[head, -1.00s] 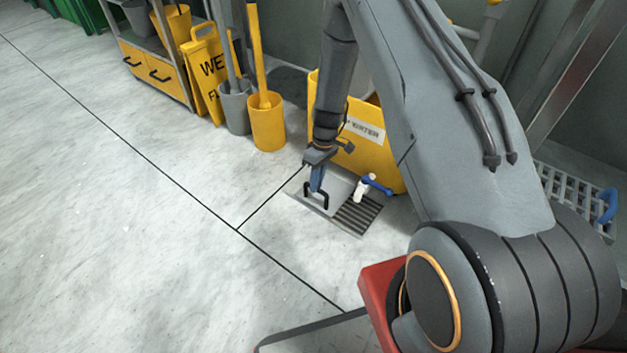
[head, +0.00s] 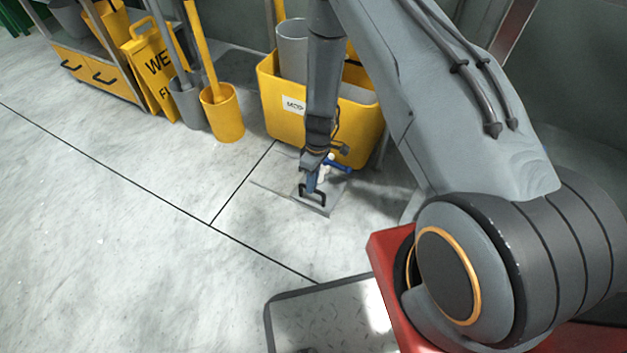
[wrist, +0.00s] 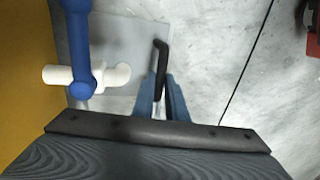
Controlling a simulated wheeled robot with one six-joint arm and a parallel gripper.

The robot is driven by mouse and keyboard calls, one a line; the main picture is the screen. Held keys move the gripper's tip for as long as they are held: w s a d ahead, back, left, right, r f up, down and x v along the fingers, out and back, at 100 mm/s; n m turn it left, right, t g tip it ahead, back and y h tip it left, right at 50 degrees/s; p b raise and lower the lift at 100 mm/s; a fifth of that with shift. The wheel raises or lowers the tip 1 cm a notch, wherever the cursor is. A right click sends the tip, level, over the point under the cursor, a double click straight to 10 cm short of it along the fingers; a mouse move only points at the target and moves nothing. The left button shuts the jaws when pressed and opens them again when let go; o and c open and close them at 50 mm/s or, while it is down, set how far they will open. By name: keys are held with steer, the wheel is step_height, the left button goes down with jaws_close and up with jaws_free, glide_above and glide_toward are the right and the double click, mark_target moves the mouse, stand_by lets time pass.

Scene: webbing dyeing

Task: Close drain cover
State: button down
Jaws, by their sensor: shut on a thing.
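The drain cover is a flat light-grey plate (head: 322,209) with a black bar handle (head: 318,201), low at the floor in front of the yellow bin. My gripper (head: 311,188) points down and is shut on the handle. In the wrist view the blue fingers (wrist: 163,98) are around the black handle (wrist: 161,60), with the plate (wrist: 125,38) beneath. No grate slots show now; the plate and my arm cover that area. I cannot tell whether the plate sits flush.
A white valve with a blue lever (head: 338,163) stands close behind my gripper; its blue lever (wrist: 80,45) is large in the wrist view. The yellow bin (head: 345,122) stands behind it. A yellow bucket (head: 222,115) and wet-floor sign (head: 150,70) are left. Open floor lies front left.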

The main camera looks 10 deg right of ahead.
steer(key=shift+s+d, duration=0.15)
steer(key=c, duration=1.8)
jaws_free()
steer(key=shift+d, duration=0.15)
steer(key=shift+o, duration=0.2)
steer(key=shift+r, duration=0.1)
steer(key=shift+r, duration=0.2)
step_height(320, 180, up, 7)
steer(key=w+p, duration=0.1)
steer(key=p, duration=0.1)
steer(key=shift+d+p, duration=0.35)
steer(key=shift+d, duration=0.05)
steer(key=shift+w+r, duration=0.1)
